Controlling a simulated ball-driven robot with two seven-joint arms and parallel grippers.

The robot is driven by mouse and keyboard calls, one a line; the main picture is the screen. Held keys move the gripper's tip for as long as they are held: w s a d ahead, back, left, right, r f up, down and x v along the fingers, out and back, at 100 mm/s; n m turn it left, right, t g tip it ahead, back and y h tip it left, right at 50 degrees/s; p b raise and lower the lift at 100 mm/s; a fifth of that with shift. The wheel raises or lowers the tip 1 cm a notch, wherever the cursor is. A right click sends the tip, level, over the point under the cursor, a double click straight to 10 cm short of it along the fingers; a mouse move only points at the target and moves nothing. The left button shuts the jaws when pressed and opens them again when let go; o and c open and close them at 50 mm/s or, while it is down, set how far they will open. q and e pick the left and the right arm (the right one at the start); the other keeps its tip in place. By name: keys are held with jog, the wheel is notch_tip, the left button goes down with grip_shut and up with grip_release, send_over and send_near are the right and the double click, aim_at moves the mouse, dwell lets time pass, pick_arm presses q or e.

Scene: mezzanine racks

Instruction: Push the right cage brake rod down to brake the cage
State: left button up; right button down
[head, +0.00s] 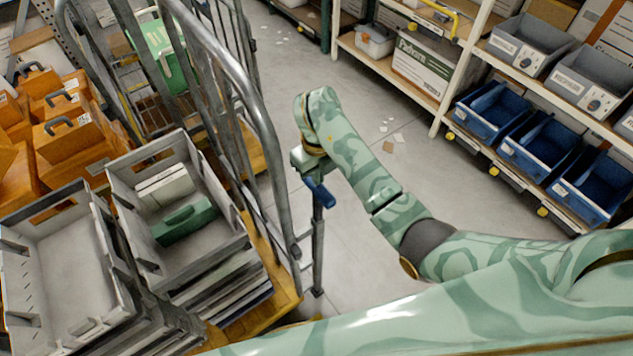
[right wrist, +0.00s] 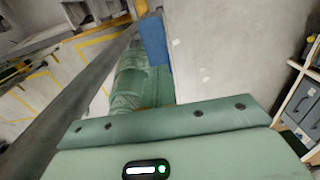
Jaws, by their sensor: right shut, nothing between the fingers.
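The right cage brake rod (head: 318,250) is a thin grey upright rod at the cage's near right corner, with a blue handle (head: 320,193) at its top. My right gripper (head: 310,172) is shut and empty, fingers pointing down, right at the top of the blue handle. Whether it touches the handle I cannot tell. In the right wrist view the blue handle (right wrist: 154,40) shows just beyond the gripper's green body. The roll cage (head: 265,125) has grey tube sides and stands on the left. My left gripper is not in view.
Inside the cage area are grey crates (head: 195,215), one holding a green case (head: 185,220). Orange cases (head: 65,130) stand at the far left. Shelving with blue bins (head: 490,110) lines the right. Bare floor (head: 275,75) with paper scraps lies between.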

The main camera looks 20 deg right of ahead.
aim_at(318, 191)
jog(key=shift+f+b, duration=2.4)
jog(key=shift+f, duration=1)
notch_tip(318, 191, up, 7)
jog(key=p, duration=0.7)
jog(key=shift+r+p, duration=0.2)
jog(key=shift+p, duration=0.1)
jog(key=shift+f, duration=0.1)
